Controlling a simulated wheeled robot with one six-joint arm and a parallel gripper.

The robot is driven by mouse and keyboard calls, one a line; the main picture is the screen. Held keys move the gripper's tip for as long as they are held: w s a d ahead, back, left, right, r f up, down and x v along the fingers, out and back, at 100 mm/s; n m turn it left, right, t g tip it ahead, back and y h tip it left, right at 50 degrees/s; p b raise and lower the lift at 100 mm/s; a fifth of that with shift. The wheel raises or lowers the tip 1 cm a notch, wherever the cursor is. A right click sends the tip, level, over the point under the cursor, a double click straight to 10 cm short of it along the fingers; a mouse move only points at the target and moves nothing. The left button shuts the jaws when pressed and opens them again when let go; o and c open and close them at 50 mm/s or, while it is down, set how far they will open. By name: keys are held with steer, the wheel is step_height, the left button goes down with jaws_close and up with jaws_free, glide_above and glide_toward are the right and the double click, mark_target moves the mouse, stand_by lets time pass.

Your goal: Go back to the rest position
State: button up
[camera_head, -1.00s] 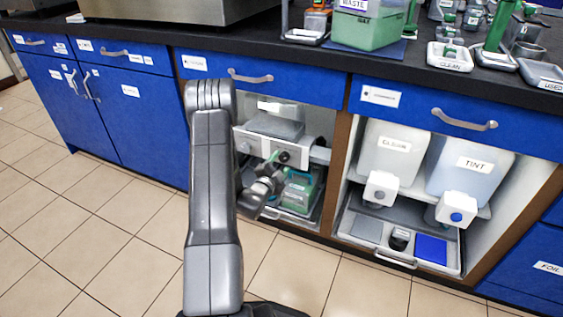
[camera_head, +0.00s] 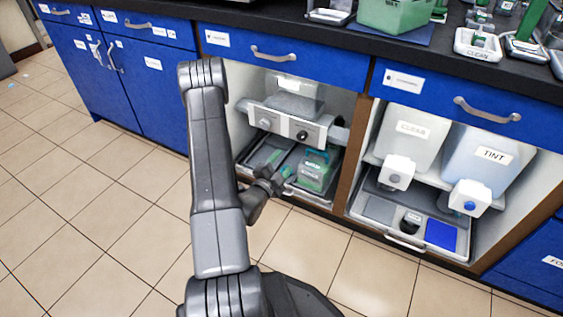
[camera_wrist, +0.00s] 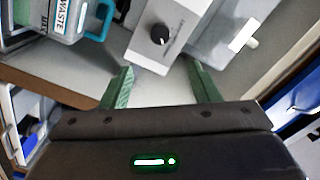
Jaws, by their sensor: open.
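My gripper (camera_wrist: 160,88) shows in the wrist view with its two green fingers spread apart and nothing between them. In the head view my gripper (camera_head: 279,176) is small and partly hidden by my own arm, in front of the open cabinet bay with the knobbed unit (camera_head: 283,122). In the wrist view a pale panel with a black knob (camera_wrist: 160,34) lies just beyond the fingers. No rest position is marked in view.
A green labelled container (camera_head: 317,171) sits in the lower tray of that bay. The right bay holds CLEAN (camera_head: 412,133) and TINT (camera_head: 478,153) tanks above a pull-out tray (camera_head: 404,241). A dark counter runs above. Tiled floor (camera_head: 95,220) is clear at left.

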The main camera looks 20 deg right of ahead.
mark_target(301, 138)
steer(key=shift+w, duration=0.1)
steer(key=b+x, duration=0.3)
steer(key=x, duration=1)
steer(key=shift+w+d, duration=0.25)
steer(key=shift+d, duration=0.05)
steer(key=shift+s+a, duration=0.1)
steer(key=shift+a, duration=0.05)
